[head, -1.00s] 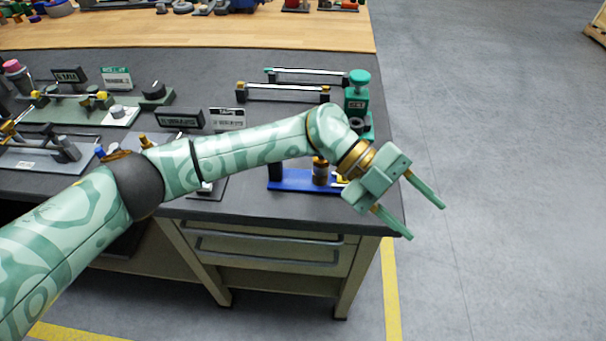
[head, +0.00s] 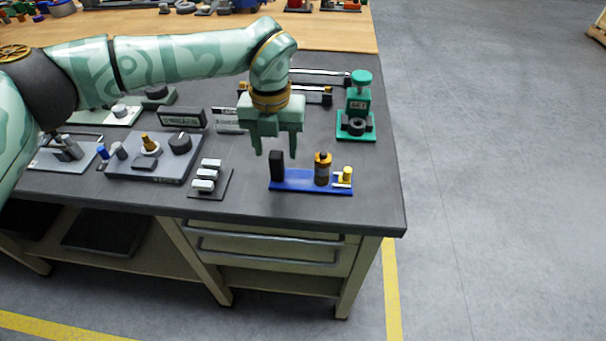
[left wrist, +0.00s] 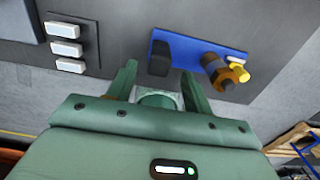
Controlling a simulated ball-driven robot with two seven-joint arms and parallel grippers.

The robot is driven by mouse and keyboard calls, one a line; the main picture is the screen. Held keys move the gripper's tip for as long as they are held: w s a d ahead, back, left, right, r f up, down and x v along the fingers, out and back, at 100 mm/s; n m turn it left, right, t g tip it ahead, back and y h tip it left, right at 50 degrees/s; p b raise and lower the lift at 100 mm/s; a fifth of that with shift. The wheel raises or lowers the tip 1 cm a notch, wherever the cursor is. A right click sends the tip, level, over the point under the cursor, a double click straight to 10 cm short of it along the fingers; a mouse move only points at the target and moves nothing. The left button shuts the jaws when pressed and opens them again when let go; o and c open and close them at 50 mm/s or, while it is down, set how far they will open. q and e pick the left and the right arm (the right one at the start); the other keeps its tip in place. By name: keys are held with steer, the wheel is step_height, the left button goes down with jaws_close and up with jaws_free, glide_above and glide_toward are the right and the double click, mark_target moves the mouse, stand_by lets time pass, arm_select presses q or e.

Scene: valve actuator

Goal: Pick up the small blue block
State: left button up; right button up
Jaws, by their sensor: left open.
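A flat blue block (head: 298,184) lies near the front right of the dark bench top. It carries an upright black block (head: 277,165), a brown cylinder (head: 322,168) and a yellow piece (head: 345,175). My left gripper (head: 276,151) points down above and behind the black block, open and empty. In the left wrist view the gripper (left wrist: 158,72) has its fingers either side of the black block in the picture, apart from the blue block (left wrist: 190,50). I cannot tell the exact height gap. My right gripper is not in view.
A green press-like device (head: 358,110) stands behind and right of the blue block. A dark plate with white blocks (head: 207,180) lies to its left. Bars on stands (head: 310,90) are behind my left arm. The bench's right edge is close, with open floor beyond.

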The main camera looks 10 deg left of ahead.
mark_target(276, 153)
arm_select(q)
steer(key=f, duration=0.5)
steer(key=shift+w+a, duration=0.1)
steer(key=shift+w, duration=0.1)
jaws_close()
steer(key=shift+r, duration=0.1)
step_height(276, 153, up, 8)
steer(key=shift+r, duration=0.15)
steer(key=shift+f, duration=3.8)
